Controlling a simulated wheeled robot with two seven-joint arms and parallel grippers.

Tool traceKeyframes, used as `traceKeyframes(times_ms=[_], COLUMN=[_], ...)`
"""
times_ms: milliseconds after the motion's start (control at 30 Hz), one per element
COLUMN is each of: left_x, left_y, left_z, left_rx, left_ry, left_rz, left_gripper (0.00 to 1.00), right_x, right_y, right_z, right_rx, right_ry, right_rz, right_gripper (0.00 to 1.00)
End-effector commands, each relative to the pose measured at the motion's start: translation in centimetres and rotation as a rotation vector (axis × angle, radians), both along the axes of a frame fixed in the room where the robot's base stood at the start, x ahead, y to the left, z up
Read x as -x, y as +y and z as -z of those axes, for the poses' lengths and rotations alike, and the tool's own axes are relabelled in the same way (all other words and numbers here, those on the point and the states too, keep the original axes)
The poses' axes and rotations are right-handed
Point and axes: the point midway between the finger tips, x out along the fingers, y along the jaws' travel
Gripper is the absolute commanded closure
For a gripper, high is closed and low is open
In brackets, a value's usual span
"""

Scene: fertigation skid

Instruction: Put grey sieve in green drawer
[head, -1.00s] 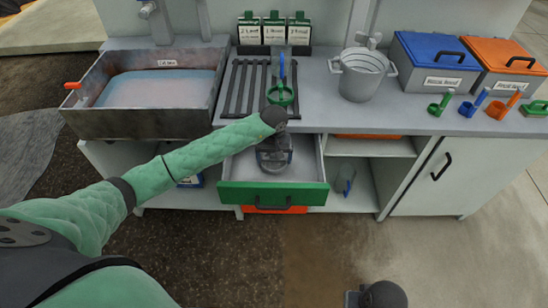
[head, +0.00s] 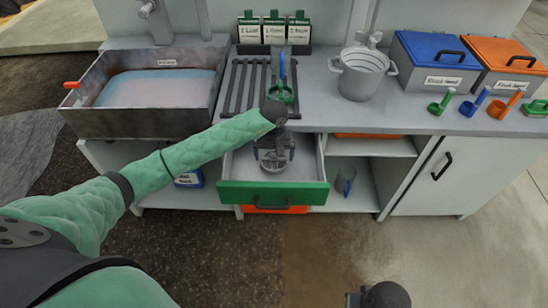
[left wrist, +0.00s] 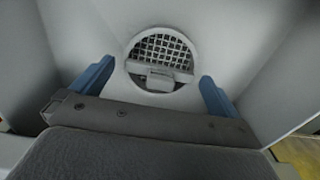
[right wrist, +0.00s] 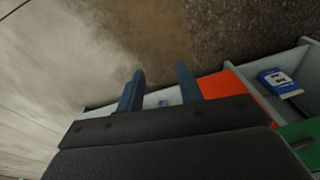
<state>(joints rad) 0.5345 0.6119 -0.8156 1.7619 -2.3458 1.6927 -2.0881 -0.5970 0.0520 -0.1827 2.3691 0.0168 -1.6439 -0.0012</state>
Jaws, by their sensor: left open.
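The green drawer (head: 247,192), pale inside with a green front, is pulled out below the counter. The grey sieve (left wrist: 160,60), round with a mesh and a small block-like handle, lies on the drawer's pale floor in the left wrist view. In the head view it shows partly (head: 274,166) below my left gripper (head: 274,150), which hides some of it. My left gripper reaches down into the drawer. Its blue fingers are apart (left wrist: 157,75), one on each side of the sieve, not touching it. My right gripper (right wrist: 160,78) is open and empty, away from the counter.
A sink basin (head: 90,122) stands left. A drain rack (head: 245,90) with a green scoop (head: 281,93), a grey bucket (head: 361,76), blue-lidded (head: 438,52) and orange-lidded (head: 505,54) bins and several small scoops occupy the counter. An open shelf (head: 355,195) is right of the drawer.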

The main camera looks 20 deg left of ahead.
Motion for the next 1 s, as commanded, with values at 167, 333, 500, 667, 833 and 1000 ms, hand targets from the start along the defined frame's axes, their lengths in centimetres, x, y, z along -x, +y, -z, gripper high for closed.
traceKeyframes(times_ms=[167, 333, 500, 667, 833, 1000], left_x=[-0.1, -0.1, -0.1, -0.1, 0.0, 0.0], left_y=[0.1, 0.1, 0.1, 0.1, 0.0, 0.0], left_z=[-2.3, -5.2, -7.8, -9.5, -10.3, -10.4], left_rx=[-0.002, -0.002, -0.002, -0.002, -0.001, -0.001], left_ry=[-0.004, -0.004, -0.003, -0.002, 0.0, 0.0], left_rz=[0.001, 0.001, 0.002, 0.0, 0.001, 0.001], left_gripper=[0.0, 0.0, 0.0, 0.0, 0.0, 0.0], right_x=[0.5, 0.2, -0.3, -0.6, -0.7, -0.7], right_y=[0.0, 0.9, 2.0, 2.6, 2.8, 2.9], right_z=[-2.7, -1.9, -0.9, -0.1, 0.2, 0.2], right_rx=[-0.012, -0.033, -0.056, -0.071, -0.077, -0.078], right_ry=[-0.024, -0.047, -0.077, -0.092, -0.096, -0.1], right_rz=[0.0, -0.01, -0.021, -0.026, -0.028, -0.029], right_gripper=[0.64, 0.64, 0.64, 0.64, 0.64, 0.64])
